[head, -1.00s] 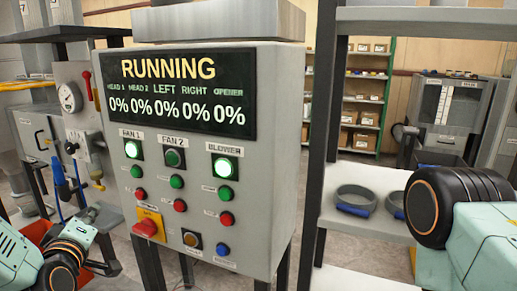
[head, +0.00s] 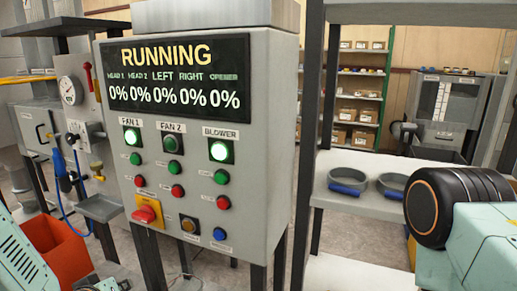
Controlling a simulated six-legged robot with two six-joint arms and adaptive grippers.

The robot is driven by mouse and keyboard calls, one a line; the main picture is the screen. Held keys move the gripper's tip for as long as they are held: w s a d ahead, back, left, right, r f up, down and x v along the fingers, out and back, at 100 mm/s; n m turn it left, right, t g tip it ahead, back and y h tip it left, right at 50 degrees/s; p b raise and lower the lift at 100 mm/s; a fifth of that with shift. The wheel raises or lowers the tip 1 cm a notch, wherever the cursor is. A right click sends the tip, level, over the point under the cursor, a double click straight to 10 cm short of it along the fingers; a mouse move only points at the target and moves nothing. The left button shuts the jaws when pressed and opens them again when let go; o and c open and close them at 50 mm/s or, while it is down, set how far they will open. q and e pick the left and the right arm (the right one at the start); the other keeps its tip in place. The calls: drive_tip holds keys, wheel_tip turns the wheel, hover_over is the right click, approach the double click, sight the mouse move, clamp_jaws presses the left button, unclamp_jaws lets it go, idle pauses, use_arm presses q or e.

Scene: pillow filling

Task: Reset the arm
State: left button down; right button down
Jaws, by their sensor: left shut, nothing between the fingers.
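The grey control panel (head: 205,150) stands in the middle of the view. Its screen (head: 180,75) reads RUNNING with 0% under every heading. My left arm (head: 22,262) comes in at the lower left. My left gripper (head: 112,285) barely shows at the bottom edge, below and left of the panel, apart from it, shut and empty. My right arm (head: 465,215) shows at the right; its gripper is outside the view.
A grey shelf rack (head: 375,206) stands right of the panel, with two grey rings with blue parts (head: 348,182) on it. An orange bin (head: 58,250) stands at the lower left. A gauge unit (head: 75,100) is behind it. Floor shows between the panel legs.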

use_arm(q)
drive_tip(key=s+d+f+m+g+b, duration=0.3)
drive_tip(key=s+f+g+b, duration=0.2)
drive_tip(key=s+f, duration=1)
drive_tip(key=s+d+f+m+g+b, duration=0.3)
drive_tip(key=s+f+g+b, duration=0.2)
drive_tip(key=s+f, duration=1.1)
drive_tip(key=f+b, duration=0.1)
drive_tip(key=b, duration=0.2)
drive_tip(key=shift+d+f+g+h, duration=0.25)
drive_tip(key=shift+d+g+h, duration=0.05)
drive_tip(key=shift+g+h, duration=0.1)
drive_tip(key=shift+r, duration=0.15)
